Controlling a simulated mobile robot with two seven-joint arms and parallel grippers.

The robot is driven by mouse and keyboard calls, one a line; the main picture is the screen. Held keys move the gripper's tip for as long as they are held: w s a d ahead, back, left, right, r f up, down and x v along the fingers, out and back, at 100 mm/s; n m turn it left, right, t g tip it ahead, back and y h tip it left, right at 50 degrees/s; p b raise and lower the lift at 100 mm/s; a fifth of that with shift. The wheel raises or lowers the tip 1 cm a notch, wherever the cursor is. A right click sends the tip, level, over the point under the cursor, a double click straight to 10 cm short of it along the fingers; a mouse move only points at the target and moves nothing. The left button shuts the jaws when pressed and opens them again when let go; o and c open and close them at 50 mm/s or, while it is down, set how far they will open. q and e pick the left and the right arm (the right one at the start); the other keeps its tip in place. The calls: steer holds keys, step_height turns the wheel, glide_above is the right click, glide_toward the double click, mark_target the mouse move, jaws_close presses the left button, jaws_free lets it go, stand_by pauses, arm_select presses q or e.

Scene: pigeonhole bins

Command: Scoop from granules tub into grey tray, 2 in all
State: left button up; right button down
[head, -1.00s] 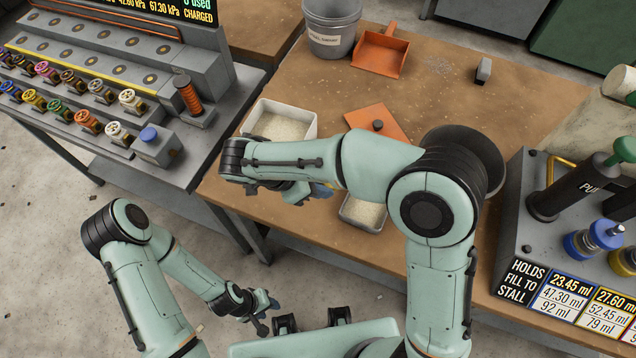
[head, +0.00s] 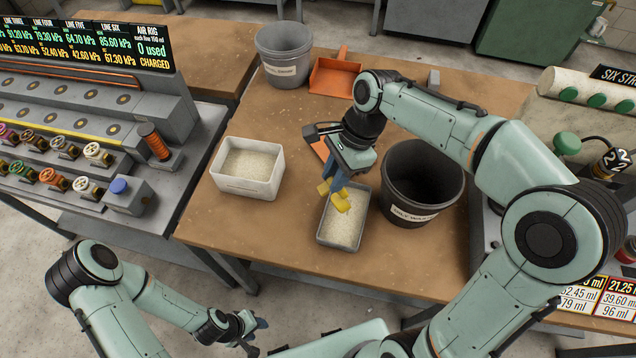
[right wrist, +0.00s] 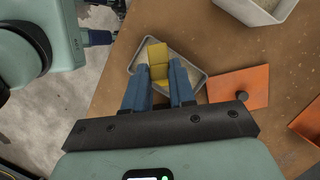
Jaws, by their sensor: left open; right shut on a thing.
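The granules tub (head: 247,188) is a white, open box with pale granules in it, left of the middle of the bench. The grey tray (head: 322,238) stands to its right with pale granules inside. My right gripper (head: 334,184) is shut on a yellow scoop (head: 341,203) and holds it above the far part of the grey tray. In the right wrist view the scoop (right wrist: 158,53) sits between the blue fingers, over the tray (right wrist: 205,75); its inside is not clear. My left gripper (head: 256,333) is open and empty, low and away from the bench.
A black bin (head: 405,215) stands close to the tray's right. An orange plate with a black knob (right wrist: 228,88) lies near the tray. A grey bucket (head: 283,65) and an orange dustpan (head: 333,80) are at the back. A valve panel (head: 70,110) borders the left.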

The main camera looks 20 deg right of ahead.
arm_select(q)
steer(key=shift+t, duration=0.3)
steer(key=shift+w+r+p, duration=1.15)
steer(key=shift+w+r, duration=0.3)
steer(key=shift+w, duration=0.25)
arm_select(e)
steer(key=w+d+f+y, duration=0.1)
steer(key=d+f+y, duration=0.1)
steer(key=d+y, duration=0.3)
steer(key=w+d+f+g+y, duration=0.1)
steer(key=d+f+y, duration=0.1)
steer(key=d+y, duration=0.4)
steer(key=shift+d+g, duration=0.3)
steer(key=shift+d, duration=0.95)
steer(key=shift+a, duration=0.1)
